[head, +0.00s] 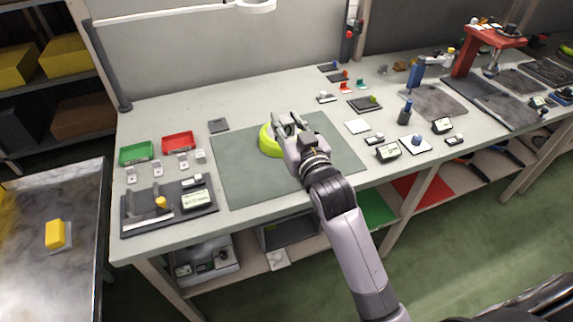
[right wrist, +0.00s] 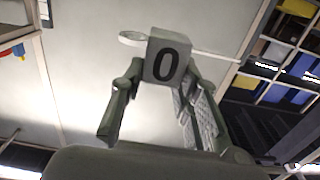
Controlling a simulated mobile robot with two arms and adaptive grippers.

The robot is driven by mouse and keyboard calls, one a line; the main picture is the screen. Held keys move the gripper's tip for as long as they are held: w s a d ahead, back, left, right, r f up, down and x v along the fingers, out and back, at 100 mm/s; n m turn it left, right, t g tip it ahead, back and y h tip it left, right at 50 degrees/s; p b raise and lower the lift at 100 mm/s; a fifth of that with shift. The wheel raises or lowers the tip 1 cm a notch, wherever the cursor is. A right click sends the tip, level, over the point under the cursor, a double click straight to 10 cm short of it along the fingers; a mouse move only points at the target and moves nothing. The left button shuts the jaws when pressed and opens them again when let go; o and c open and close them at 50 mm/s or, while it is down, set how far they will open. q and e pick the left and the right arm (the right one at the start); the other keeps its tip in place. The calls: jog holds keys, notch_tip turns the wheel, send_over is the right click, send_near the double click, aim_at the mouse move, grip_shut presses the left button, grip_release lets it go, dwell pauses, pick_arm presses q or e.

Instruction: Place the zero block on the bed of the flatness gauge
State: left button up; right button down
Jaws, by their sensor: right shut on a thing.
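The zero block (right wrist: 166,56) is a grey-white cube with a black 0 on the face toward the camera in the right wrist view. My right gripper (right wrist: 150,85) is shut on it, with a finger on each side. In the head view my right gripper (head: 284,121) is over the green mat, at a yellow-green round thing (head: 266,141); the block cannot be made out clearly there. A dark base with a display and a yellow knob (head: 143,222) stands at the front left of the bench; I cannot tell surely whether it is the flatness gauge. My left gripper is not in view.
A green tray (head: 136,153) and a red tray (head: 177,142) stand at the bench's left, with small blocks before them. Displays, small parts and a red press (head: 468,58) crowd the right side. The mat (head: 236,180) is clear left of my gripper.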

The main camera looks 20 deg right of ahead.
notch_tip(320, 180, down, 15)
jog(key=shift+f+b, duration=0.1)
jog(key=shift+b, duration=0.4)
jog(key=shift+f, duration=0.1)
jog(key=c, duration=1.2)
grip_release()
